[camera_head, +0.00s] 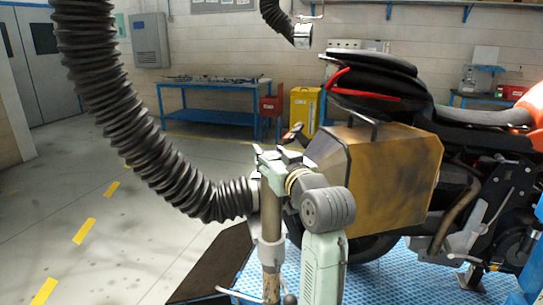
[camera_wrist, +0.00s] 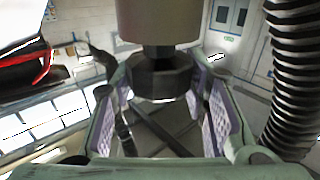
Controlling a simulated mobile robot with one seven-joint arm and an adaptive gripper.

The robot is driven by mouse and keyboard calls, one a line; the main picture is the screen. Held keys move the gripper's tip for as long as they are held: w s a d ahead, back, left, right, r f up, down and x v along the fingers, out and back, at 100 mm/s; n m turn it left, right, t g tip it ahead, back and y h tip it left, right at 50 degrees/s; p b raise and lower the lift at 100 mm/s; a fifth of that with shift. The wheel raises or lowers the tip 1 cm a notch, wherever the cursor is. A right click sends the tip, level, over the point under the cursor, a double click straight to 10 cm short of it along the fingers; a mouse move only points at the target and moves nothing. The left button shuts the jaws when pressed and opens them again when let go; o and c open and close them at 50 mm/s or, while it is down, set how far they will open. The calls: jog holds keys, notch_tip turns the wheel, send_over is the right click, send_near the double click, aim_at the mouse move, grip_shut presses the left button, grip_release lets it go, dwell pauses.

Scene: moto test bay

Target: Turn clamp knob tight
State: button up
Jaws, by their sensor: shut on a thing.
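The clamp knob (camera_wrist: 160,76) is a dark, many-sided knob on a short stem under a thick brownish cylinder in the wrist view. My gripper (camera_wrist: 162,88) has its two purple-padded fingers on either side of the knob and is shut on it. In the head view my gripper (camera_head: 278,160) is at the top of an upright stand post (camera_head: 269,228), and the knob cannot be made out there. A black ribbed hose (camera_head: 140,135) comes down from the upper left and ends in a pale cuff beside the post. It also shows at the right of the wrist view (camera_wrist: 292,75).
A motorcycle (camera_head: 375,80) with a worn yellow-brown side case (camera_head: 385,175) stands close on the right, on a blue textured platform (camera_head: 375,285). A blue workbench (camera_head: 210,100) and yellow cabinet (camera_head: 304,108) are behind. The floor at left is clear.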

jog(key=c, duration=0.3)
jog(key=shift+m+t+h, duration=0.3)
jog(key=shift+m+h, duration=0.1)
jog(key=shift+h, duration=0.2)
jog(key=m+h, duration=0.2)
jog(key=h, duration=0.1)
jog(key=m+h, duration=0.1)
jog(key=h, duration=0.2)
jog(key=shift+a+m+t, duration=0.15)
jog(key=shift+m+t, duration=0.25)
jog(key=m+g+h, duration=0.1)
jog(key=m+h, duration=0.1)
jog(key=h, duration=0.2)
jog(key=m+g+h, duration=0.1)
jog(key=m+h, duration=0.2)
jog(key=h, duration=0.1)
jog(key=shift+b, duration=0.3)
jog(key=m+g+h+b, duration=0.1)
jog(key=m+g+h, duration=0.5)
jog(key=g+h, duration=0.1)
jog(key=shift+m, duration=0.4)
jog(key=m+g+h, duration=0.2)
jog(key=m+g, duration=0.1)
jog(key=g, duration=0.2)
jog(key=shift+m+g, duration=0.7)
jog(key=shift+d+f+g+h, duration=0.1)
jog(key=shift+d+g+h, duration=0.1)
jog(key=shift+g+h, duration=0.15)
